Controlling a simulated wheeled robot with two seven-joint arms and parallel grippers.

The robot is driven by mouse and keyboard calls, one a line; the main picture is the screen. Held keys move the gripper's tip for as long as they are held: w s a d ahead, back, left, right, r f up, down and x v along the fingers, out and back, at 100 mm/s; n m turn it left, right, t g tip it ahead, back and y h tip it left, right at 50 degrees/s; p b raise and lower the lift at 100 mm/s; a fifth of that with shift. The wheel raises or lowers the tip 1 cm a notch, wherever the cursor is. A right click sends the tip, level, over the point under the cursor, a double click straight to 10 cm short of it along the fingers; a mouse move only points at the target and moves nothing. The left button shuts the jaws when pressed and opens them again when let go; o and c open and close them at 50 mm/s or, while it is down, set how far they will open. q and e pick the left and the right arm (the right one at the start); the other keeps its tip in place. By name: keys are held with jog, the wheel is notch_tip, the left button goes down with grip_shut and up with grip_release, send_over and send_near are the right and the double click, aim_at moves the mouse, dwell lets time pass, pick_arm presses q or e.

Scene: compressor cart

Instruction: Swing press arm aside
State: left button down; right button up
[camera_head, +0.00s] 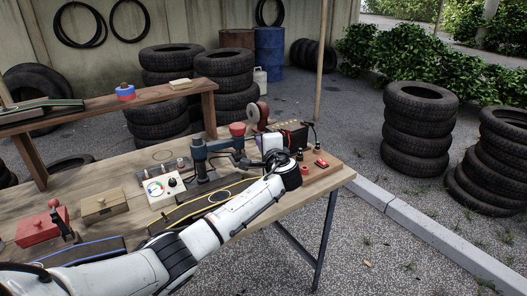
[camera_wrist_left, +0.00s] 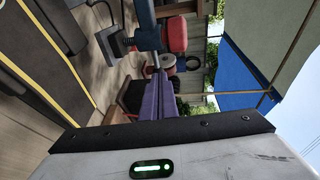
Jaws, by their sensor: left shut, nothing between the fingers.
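The press arm (camera_head: 218,146) is a blue-grey bar on an upright post, with a red cup-shaped end (camera_head: 237,129), above the wooden workbench. In the left wrist view the press arm (camera_wrist_left: 146,28) and its red end (camera_wrist_left: 175,35) are beyond my fingertips. My left gripper (camera_head: 250,162) reaches in from the lower left and lies just right of the press post, near the arm's free end. Its purple fingers (camera_wrist_left: 160,76) are shut with nothing between them. I cannot tell whether the tips touch the press arm. My right gripper is in neither view.
A gauge box (camera_head: 163,188) sits left of the press. A wooden box (camera_head: 104,204) and a red box (camera_head: 42,227) stand farther left. A dark battery-like box (camera_head: 289,135) is behind my left wrist. A raised shelf (camera_head: 100,103) runs along the back left.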

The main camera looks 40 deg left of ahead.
pick_arm(q)
jog(key=v, duration=1.1)
jog(key=s+d+f+n+g+h, duration=0.15)
jog(key=s+d+f+h, duration=0.25)
jog(key=s+f, duration=0.55)
jog(key=s+d+f+n+g+h, duration=0.1)
jog(key=s+d+f+g+h, duration=0.15)
jog(key=s+d+f, duration=0.5)
jog(key=s+d+f+n+g+h, duration=0.1)
jog(key=s+d+f+n+h, duration=0.15)
jog(key=s, duration=0.85)
jog(key=s+d+f+n+g+h, duration=0.1)
jog(key=s+d+g+h, duration=0.15)
jog(key=s, duration=0.75)
jog(key=w+d+f+t+h, duration=0.1)
jog(key=w+d+f+t, duration=0.1)
jog(key=f, duration=0.4)
jog(key=w+d+f+t+h, duration=0.2)
jog(key=f+t, duration=0.2)
jog(key=f, duration=0.2)
jog(key=shift+d+f, duration=0.3)
jog(key=shift+d, duration=0.05)
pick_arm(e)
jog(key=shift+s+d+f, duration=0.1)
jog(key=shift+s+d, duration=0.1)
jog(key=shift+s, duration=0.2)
pick_arm(q)
jog(key=shift+a, duration=0.15)
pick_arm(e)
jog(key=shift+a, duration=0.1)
